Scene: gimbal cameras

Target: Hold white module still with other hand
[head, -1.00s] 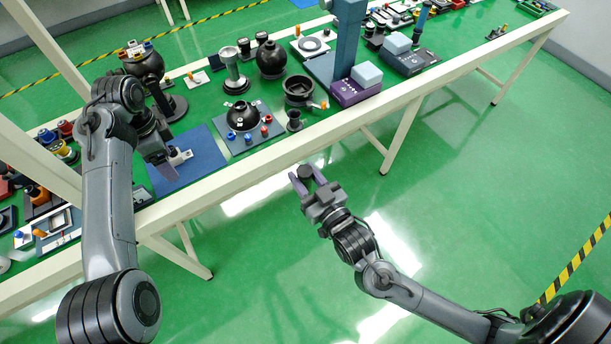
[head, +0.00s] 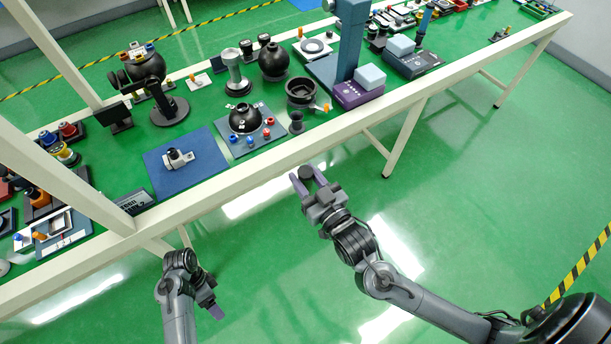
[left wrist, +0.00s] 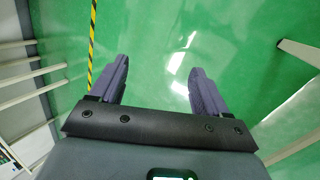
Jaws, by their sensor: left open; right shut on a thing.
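The white module (head: 179,158), a small white piece with a dark part on it, lies on the blue mat (head: 200,174) near the table's front edge in the head view. No gripper touches it. My left gripper (head: 215,311) is off the table, over the floor at the lower left. In the left wrist view its two purple fingers (left wrist: 155,88) are apart with only floor between them. My right gripper (head: 307,180) is in front of the table, shut on a small dark round piece (head: 306,172).
A grey board with a black dome (head: 244,118) and coloured knobs sits right of the mat. A black stand (head: 169,111) is behind it and a dark labelled box (head: 134,202) to its left. A white table post (head: 65,175) rises at the left. The floor before the table is clear.

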